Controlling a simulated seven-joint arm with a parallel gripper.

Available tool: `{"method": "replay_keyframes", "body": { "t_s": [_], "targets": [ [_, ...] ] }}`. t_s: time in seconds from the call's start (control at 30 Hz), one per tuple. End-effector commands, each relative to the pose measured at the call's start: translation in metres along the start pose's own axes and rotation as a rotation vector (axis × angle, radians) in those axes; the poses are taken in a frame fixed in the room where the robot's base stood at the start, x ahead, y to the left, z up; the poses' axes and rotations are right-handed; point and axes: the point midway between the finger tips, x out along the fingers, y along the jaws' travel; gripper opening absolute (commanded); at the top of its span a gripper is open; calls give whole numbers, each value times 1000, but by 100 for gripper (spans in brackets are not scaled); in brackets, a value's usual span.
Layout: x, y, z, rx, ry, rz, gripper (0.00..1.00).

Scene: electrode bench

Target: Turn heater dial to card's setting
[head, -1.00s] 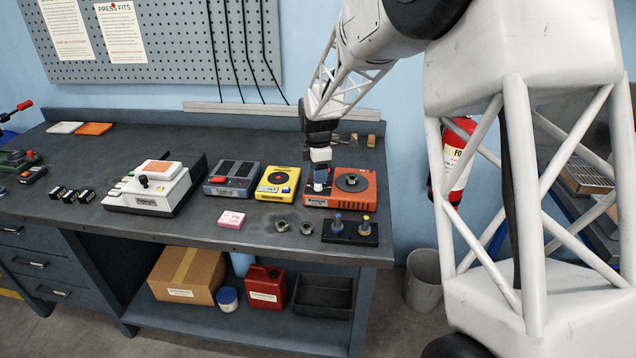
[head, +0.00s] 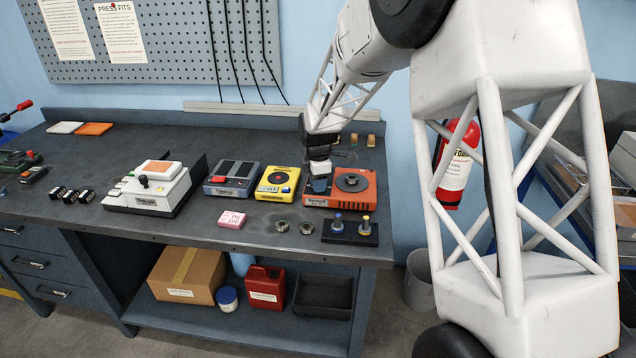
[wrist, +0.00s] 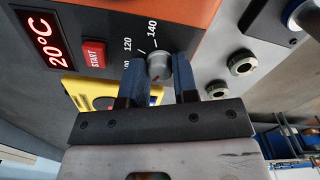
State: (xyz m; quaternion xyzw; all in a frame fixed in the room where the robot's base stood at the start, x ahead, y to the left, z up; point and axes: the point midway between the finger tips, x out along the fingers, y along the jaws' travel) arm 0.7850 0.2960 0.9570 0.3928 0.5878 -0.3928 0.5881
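The orange heater (head: 361,190) stands on the bench with a black round plate on top. In the wrist view its black front panel shows a grey dial (wrist: 158,66) with a red mark, scale figures 120 and 140, a lit 20°C display (wrist: 44,40) and a red START button (wrist: 94,54). Another scale figure is partly hidden by a finger. My gripper (wrist: 160,72) has one blue finger on each side of the dial, apparently pressing on it. The pink card (head: 232,219) lies in front of the devices; its writing is too small to read surely.
A yellow device (head: 278,184) stands close left of the heater, with a grey one (head: 231,178) beyond it. Two metal nuts (head: 282,226) and a black block with blue and yellow pegs (head: 350,231) lie in front. The bench front is otherwise fairly clear.

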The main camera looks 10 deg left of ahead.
Motion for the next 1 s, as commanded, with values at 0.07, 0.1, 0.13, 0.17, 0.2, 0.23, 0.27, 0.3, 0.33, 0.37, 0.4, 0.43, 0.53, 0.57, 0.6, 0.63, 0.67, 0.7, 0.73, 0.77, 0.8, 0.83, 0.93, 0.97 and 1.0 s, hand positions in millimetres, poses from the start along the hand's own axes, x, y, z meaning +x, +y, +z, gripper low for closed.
{"method": "replay_keyframes", "body": {
  "t_s": [0.07, 0.1, 0.13, 0.17, 0.2, 0.23, 0.27, 0.3, 0.33, 0.37, 0.4, 0.43, 0.53, 0.57, 0.6, 0.63, 0.67, 0.7, 0.73, 0.77, 0.8, 0.83, 0.93, 0.97, 1.0],
  "targets": [
    [0, 0, 0, 0, 0, 0, 5],
    [0, 0, 0, 0, 0, 0, 4],
    [0, 0, 0, 0, 0, 0, 4],
    [0, 0, 0, 1, 0, 0, 4],
    [0, 0, 0, 3, 0, 0, 4],
    [0, 0, 0, 4, 0, 0, 4],
    [0, 0, 0, 7, 0, 0, 4],
    [0, 0, 0, 12, 0, 0, 4],
    [0, 0, 0, 17, 0, 0, 4],
    [0, 0, 0, 23, 0, 0, 4],
    [0, 0, 0, 34, 0, 0, 4],
    [-1, 0, 0, 42, 0, 0, 4],
    [0, 0, 0, 81, 0, 0, 4],
    [0, 0, 0, 97, 0, 0, 4],
    [0, 0, 0, 118, 0, 0, 4],
    [0, 0, 0, 137, 0, 0, 4],
    [0, 0, 0, 155, 0, 0, 4],
    [0, 0, 0, 182, 0, 0, 4],
    [0, 0, 0, 205, 0, 0, 4],
    [0, 0, 0, 227, 0, 0, 4],
    [-1, 0, 0, 259, 0, 0, 4],
    [-1, 0, 0, 283, 0, 1, 4],
    [0, 0, 0, 369, 0, 0, 4],
    [0, 0, 0, 396, 0, 0, 4],
    [0, 0, 0, 432, 0, 0, 4]
  ]
}}
